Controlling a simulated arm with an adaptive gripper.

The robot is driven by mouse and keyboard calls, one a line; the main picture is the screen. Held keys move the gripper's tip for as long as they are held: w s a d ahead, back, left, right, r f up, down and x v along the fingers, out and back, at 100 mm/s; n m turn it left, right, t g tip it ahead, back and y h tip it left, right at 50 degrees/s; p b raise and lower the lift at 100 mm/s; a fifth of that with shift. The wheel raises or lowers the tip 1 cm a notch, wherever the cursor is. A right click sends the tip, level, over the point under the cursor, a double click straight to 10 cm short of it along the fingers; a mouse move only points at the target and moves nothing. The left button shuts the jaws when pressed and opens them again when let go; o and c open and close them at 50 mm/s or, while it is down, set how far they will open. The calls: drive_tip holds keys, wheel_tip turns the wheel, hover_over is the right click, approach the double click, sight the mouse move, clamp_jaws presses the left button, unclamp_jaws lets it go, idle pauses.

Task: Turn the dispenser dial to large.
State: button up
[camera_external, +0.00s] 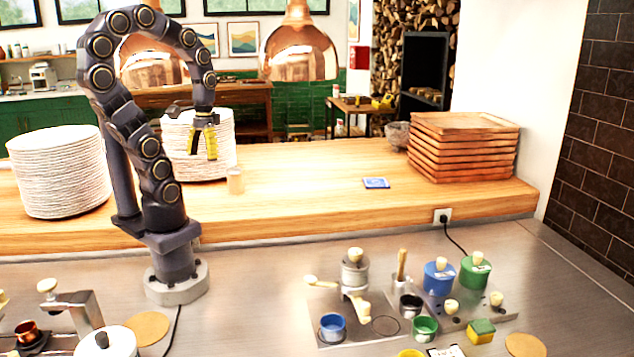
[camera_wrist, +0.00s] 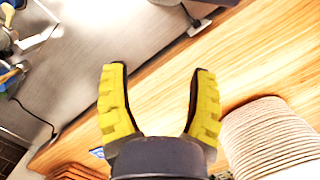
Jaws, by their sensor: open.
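A blue canister (camera_external: 440,278) and a green canister (camera_external: 475,271) with cream knobs stand on a metal plate at the right of the steel counter. Cream knobs, a left one (camera_external: 452,306) and a right one (camera_external: 496,298), sit low in front of them. I cannot tell which knob is the dispenser dial, nor read any size marks. My gripper (camera_external: 204,152) is open and empty, with yellow fingers pointing down in front of a plate stack, far left of the canisters. In the wrist view, my gripper (camera_wrist: 158,72) has its fingers spread over the wooden shelf.
A metal grinder (camera_external: 355,272), blue cup (camera_external: 332,327) and green cup (camera_external: 424,328) stand left of the canisters. Copper lamps (camera_external: 298,50) hang above.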

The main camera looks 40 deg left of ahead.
drive_tip(key=w+d+r, duration=0.1)
drive_tip(key=w+d, duration=0.5)
drive_tip(key=w, duration=0.2)
drive_tip(key=g, duration=0.3)
approach(356, 250)
drive_tip(key=x, duration=0.2)
drive_tip(key=shift+s+d+f, duration=0.1)
drive_tip(key=shift+s+f, duration=0.35)
drive_tip(key=shift+s, duration=0.05)
drive_tip(key=x, duration=0.7)
drive_tip(key=shift+w+f, duration=0.1)
drive_tip(key=shift+w, duration=0.05)
clamp_jaws()
